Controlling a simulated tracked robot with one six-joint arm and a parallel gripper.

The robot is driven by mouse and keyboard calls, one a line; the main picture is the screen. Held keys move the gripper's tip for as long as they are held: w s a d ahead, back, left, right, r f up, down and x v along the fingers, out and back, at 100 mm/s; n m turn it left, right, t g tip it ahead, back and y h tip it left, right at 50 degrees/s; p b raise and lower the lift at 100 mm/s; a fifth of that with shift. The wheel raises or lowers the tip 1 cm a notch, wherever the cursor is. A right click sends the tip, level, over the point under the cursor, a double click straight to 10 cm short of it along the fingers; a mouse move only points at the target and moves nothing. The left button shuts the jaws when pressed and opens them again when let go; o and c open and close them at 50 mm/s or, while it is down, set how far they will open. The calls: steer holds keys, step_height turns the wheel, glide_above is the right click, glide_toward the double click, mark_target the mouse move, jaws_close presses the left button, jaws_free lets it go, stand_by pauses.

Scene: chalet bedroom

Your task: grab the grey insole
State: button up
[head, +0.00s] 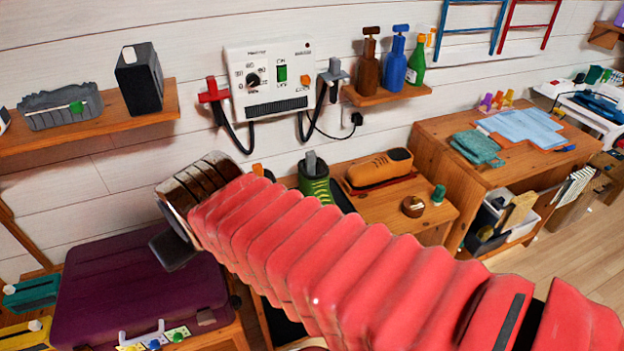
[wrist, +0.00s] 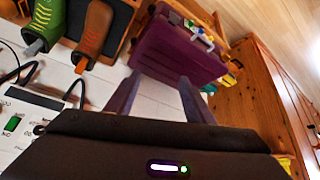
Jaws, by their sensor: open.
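My gripper (head: 172,248) is at the left end of my red arm, above the purple suitcase, partly hidden by my wrist. In the wrist view my gripper (wrist: 160,76) has its two fingers apart with nothing between them. The purple suitcase (wrist: 178,50) lies beyond the fingertips.
The suitcase (head: 140,285) is at lower left. A white wall device (head: 270,78) hangs above, with cables. A shelf (head: 150,103) and a bottle shelf (head: 385,94) stick out. A wooden cabinet (head: 435,150) stands right.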

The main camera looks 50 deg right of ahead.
steer(key=w+d+f+m+t+h, duration=0.15)
steer(key=w+d, duration=0.25)
steer(key=d, duration=0.5)
steer(key=w+d+f+m+h, duration=0.15)
steer(key=w+d, duration=0.25)
steer(key=d, duration=0.4)
steer(key=w+d+t+h, duration=0.1)
steer(key=w+d+h, duration=0.1)
steer(key=w+d, duration=0.5)
steer(key=s+d+f+t, duration=0.1)
steer(key=d+f, duration=0.3)
steer(key=d, duration=0.4)
steer(key=s+d+f+m+t, duration=0.1)
steer(key=s+d+f, duration=0.3)
steer(key=d, duration=0.4)
steer(key=s+d+f+m+t, duration=0.1)
steer(key=s+d+f, duration=0.2)
steer(key=d+f, duration=0.2)
steer(key=d, duration=0.3)
steer(key=shift+d+h, duration=0.3)
steer(key=shift+f, duration=0.1)
steer(key=shift+x, duration=4.25)
